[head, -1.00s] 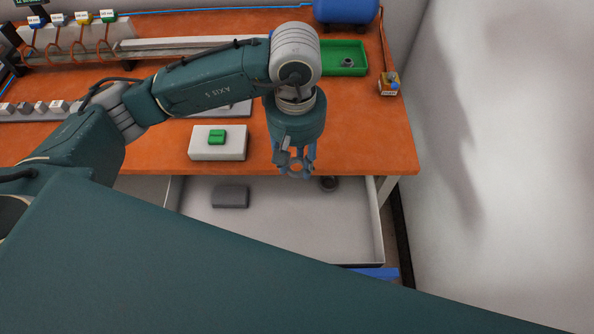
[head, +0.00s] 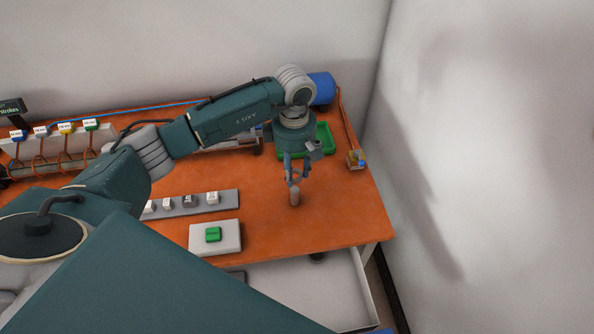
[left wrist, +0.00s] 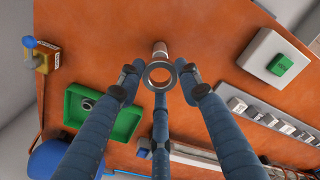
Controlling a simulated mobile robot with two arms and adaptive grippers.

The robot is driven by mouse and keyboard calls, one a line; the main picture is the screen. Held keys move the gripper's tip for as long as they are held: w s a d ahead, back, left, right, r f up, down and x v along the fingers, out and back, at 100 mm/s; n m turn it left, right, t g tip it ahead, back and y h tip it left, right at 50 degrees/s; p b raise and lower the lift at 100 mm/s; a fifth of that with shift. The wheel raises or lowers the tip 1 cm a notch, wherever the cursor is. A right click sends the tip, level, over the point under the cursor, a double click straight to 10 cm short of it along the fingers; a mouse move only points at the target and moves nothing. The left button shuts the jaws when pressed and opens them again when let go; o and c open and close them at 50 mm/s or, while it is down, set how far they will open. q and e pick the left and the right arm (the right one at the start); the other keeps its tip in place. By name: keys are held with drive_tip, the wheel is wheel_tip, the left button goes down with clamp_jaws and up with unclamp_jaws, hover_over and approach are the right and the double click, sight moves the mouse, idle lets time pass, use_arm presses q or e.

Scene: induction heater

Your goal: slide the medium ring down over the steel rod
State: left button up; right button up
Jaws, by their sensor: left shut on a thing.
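My left gripper (head: 294,183) points down over the table and is shut on a grey metal ring, the medium ring (left wrist: 150,81). The left wrist view shows the ring's open hole between the fingertips. The steel rod (head: 295,198) stands upright on the orange table just below the fingers. In the left wrist view the rod (left wrist: 160,49) shows just beyond the ring's edge, so ring and rod look close but not clearly lined up. I cannot tell whether they touch. My right gripper is not in view.
A white box with a green button (head: 213,235) stands left of the rod. A grey strip with several small blocks (head: 190,203) lies behind it. A green tray (left wrist: 71,121) holds another ring (left wrist: 88,104).

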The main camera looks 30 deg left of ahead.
sight(295, 190)
use_arm(q)
drive_tip(key=shift+f, duration=0.35)
drive_tip(key=shift+f+b, duration=0.6)
drive_tip(key=shift+f, duration=0.25)
drive_tip(key=shift+f+b, duration=0.4)
drive_tip(key=shift+f, duration=0.75)
drive_tip(key=shift+f+b, duration=0.95)
drive_tip(key=shift+b, duration=0.15)
drive_tip(key=o, duration=1.3)
wheel_tip(295, 190, up, 12)
